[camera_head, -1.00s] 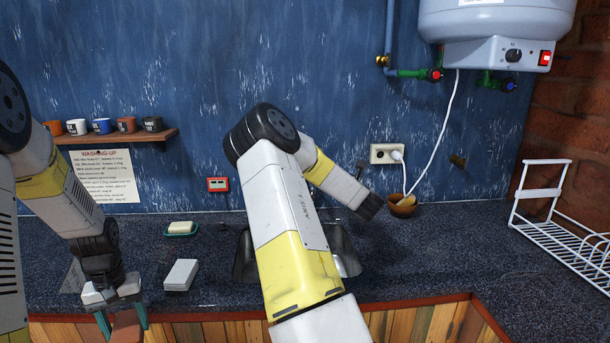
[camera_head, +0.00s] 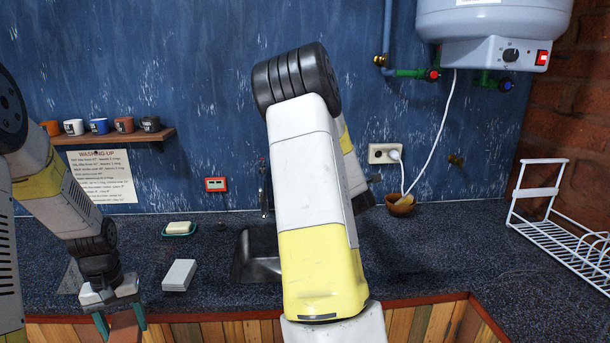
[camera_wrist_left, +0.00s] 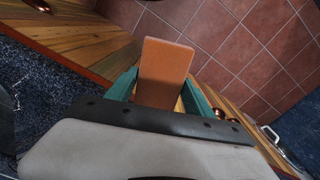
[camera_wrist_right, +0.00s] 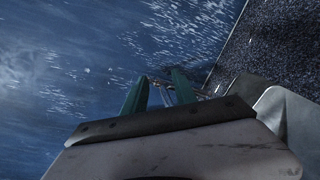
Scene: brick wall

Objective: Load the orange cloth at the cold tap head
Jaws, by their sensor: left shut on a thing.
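My left gripper (camera_head: 121,322) is at the lower left, over the counter's front edge, shut on the orange cloth (camera_head: 124,331). In the left wrist view the cloth (camera_wrist_left: 166,70) is a flat, stiff-looking orange-brown piece between the green fingers, above the tiled floor. My right arm crosses the middle of the head view and hides its own gripper. In the right wrist view the right gripper (camera_wrist_right: 160,78) shows a gap between its green fingers. A metal tap (camera_wrist_right: 186,92) shows at or just beyond them; contact is unclear. A thin dark tap part (camera_head: 263,187) stands behind the sink.
The sink (camera_head: 258,262) is partly hidden by my right arm. A white block (camera_head: 179,275) and a soap dish (camera_head: 179,230) stand left of it. A bowl (camera_head: 400,207) and a white rack (camera_head: 570,235) are to the right. A water heater (camera_head: 495,30) hangs above.

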